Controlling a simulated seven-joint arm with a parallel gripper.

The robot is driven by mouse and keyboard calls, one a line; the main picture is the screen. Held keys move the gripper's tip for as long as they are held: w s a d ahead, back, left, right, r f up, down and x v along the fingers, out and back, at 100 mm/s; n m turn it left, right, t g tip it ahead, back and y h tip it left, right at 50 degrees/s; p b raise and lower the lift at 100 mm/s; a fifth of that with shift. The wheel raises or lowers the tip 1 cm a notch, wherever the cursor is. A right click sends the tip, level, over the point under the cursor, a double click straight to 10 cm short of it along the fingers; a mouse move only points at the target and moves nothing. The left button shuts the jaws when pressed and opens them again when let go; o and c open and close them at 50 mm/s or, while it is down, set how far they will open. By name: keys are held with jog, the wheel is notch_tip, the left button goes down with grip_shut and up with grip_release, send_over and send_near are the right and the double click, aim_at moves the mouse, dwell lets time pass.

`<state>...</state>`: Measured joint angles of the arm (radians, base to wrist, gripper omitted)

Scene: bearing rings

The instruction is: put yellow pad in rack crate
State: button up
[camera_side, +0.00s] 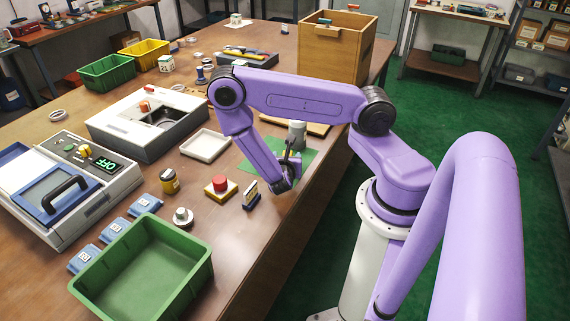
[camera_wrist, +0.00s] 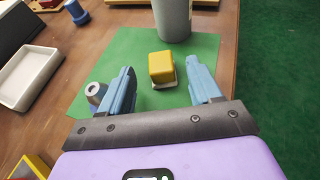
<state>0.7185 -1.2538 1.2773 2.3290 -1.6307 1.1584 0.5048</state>
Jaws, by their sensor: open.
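The yellow pad (camera_wrist: 161,67) is a small yellow block with a pale lower edge, standing on a green mat (camera_wrist: 120,48). In the side view my arm hides it. My gripper (camera_wrist: 163,78) is open, its two blue fingers apart, with the yellow pad seen between and just beyond the fingertips, not gripped. In the side view my gripper (camera_side: 287,180) is low over the mat (camera_side: 300,160) near the table edge. A large empty green crate (camera_side: 145,265) stands at the front of the table. I cannot tell which container is the rack crate.
A grey cylinder (camera_wrist: 172,20) stands behind the pad. A small grey-blue piece (camera_wrist: 95,92) is beside the left finger. A red button on a yellow base (camera_side: 220,187) stands left of my gripper. A wooden box (camera_side: 337,45) and green bin (camera_side: 107,72) are farther back.

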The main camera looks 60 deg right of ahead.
jog(key=v, duration=0.6)
jog(key=shift+a, duration=0.1)
jog(key=shift+s+a+r, duration=0.1)
jog(key=shift+a+r, duration=0.2)
jog(key=shift+r, duration=0.05)
jog(key=s+a+r+m+g+y, duration=0.2)
jog(key=s+a+r+m+y, duration=0.3)
jog(key=r, duration=0.4)
jog(key=s+a+r+m+g+y, duration=0.3)
jog(key=s+a+r+m+y, duration=0.2)
jog(key=s+a+r+y, duration=0.2)
jog(key=s+a+r, duration=0.2)
jog(key=a, duration=0.1)
jog(key=shift+r, duration=0.3)
jog(key=shift+o, duration=0.5)
jog(key=shift+s+a+r+y, duration=0.25)
jog(key=shift+s+y, duration=0.15)
jog(key=shift+w, duration=0.1)
